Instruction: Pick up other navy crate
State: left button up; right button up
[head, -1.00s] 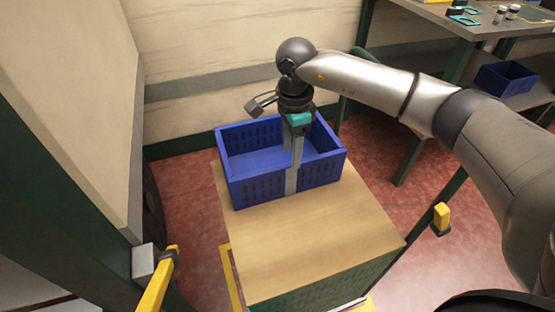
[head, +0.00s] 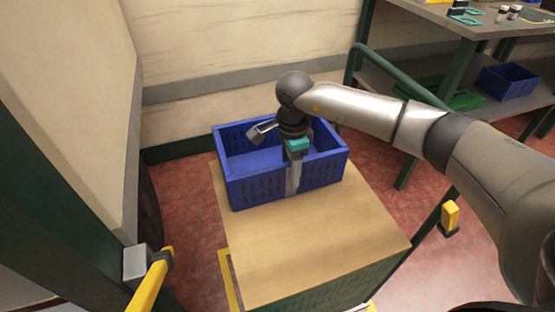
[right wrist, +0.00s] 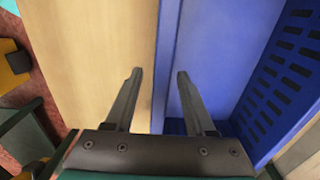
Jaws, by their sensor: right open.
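A navy blue crate (head: 240,188) with slotted walls stands upright and empty on the wooden top (head: 300,245) of a stand. My right gripper (head: 292,190) points down at the crate's near wall, with one finger outside it and the other hidden behind the wall. In the right wrist view the two open fingers (right wrist: 157,75) straddle the crate's rim (right wrist: 163,60), with gaps on both sides. My left gripper is not in view. A second blue crate (head: 508,82) sits on the lower shelf at the right.
A workbench (head: 440,20) with small items stands at the upper right. A green rail (head: 385,60) and a green thing below it are behind my right arm. A wall closes off the back. The front of the wooden top is bare.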

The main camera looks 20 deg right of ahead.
jog(key=shift+f, duration=0.3)
jog(key=shift+c, duration=0.3)
grip_shut()
jog(key=shift+w+r, duration=0.1)
dwell(0.9)
